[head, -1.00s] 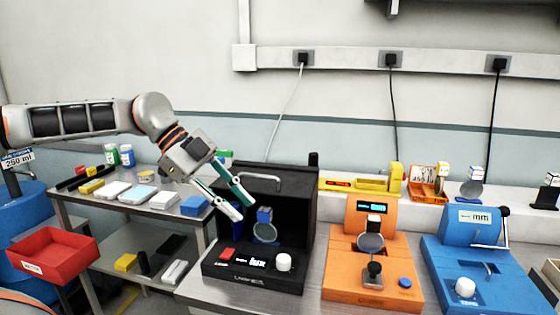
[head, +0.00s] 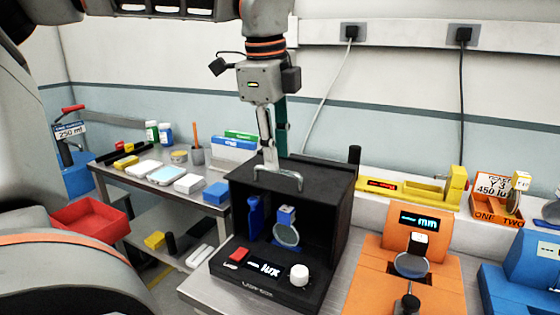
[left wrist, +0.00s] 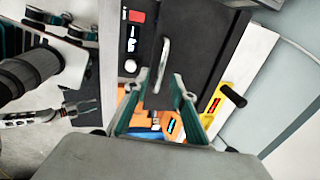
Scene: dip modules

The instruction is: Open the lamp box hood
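The black lamp box (head: 240,281) stands on the grey bench with a red button, a "lux" display and a white knob on its front panel. Its black hood (head: 325,180) carries a silver handle (head: 278,174) near the top front edge. The front of the hood shows a dark hollow with a small blue part and a round lens inside. My left gripper (head: 272,155) points down just above and behind the handle. In the left wrist view its fingers (left wrist: 157,85) are spread, with the handle (left wrist: 161,62) between or beyond their tips; contact is unclear. My right gripper is not identifiable.
An orange device (head: 440,250) and a blue device (head: 520,290) stand right of the box. A yellow gauge (head: 410,190) lies behind. A side table with small boxes, a blue box (head: 216,193) and a red bin (head: 92,218) are at left.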

